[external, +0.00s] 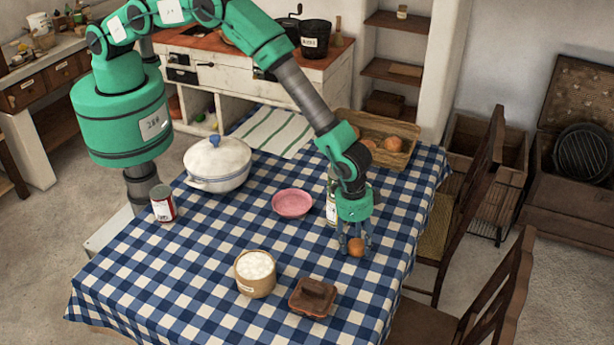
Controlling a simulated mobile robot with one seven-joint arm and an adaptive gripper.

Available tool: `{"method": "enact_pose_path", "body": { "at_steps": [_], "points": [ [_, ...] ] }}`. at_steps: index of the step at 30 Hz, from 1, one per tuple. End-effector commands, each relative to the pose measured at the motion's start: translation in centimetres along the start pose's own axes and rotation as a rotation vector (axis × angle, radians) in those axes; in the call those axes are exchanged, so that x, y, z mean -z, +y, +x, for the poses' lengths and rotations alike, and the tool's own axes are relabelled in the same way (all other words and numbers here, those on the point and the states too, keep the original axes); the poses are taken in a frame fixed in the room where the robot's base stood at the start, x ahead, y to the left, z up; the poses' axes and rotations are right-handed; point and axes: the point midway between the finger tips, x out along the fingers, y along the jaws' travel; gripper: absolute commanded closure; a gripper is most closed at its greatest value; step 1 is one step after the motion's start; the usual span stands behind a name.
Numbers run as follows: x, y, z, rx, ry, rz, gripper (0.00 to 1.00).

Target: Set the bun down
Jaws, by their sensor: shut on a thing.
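The bun (356,247) is small, round and brown-orange. It sits between the fingers of my gripper (355,240), low over the right part of the table (215,280) with its blue-and-white checked cloth. My gripper points straight down and is shut on the bun. I cannot tell whether the bun touches the cloth. A basket (399,160) at the table's back right holds more round brown buns (394,142), partly hidden behind my arm.
A pink bowl (292,204) and a partly hidden bottle (331,208) stand left of my gripper. A tub of white contents (255,286) and a brown lidded dish (313,297) stand in front. A white pot (217,164) and a can (162,204) are farther left. Cloth right of my gripper is clear.

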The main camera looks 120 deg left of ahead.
Motion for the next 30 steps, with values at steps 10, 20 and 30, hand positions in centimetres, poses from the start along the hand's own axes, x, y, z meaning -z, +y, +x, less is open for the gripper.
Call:
{"method": "enact_pose_path", "body": {
  "at_steps": [10,20,30],
  "points": [
    [0.0,0.0,0.2,0.000,0.000,0.000,0.35],
    [0.0,0.0,0.1,0.000,0.000,0.000,0.35],
    [0.1,0.0,-2.4,-0.001,0.002,0.000,0.35]
  ]
}}
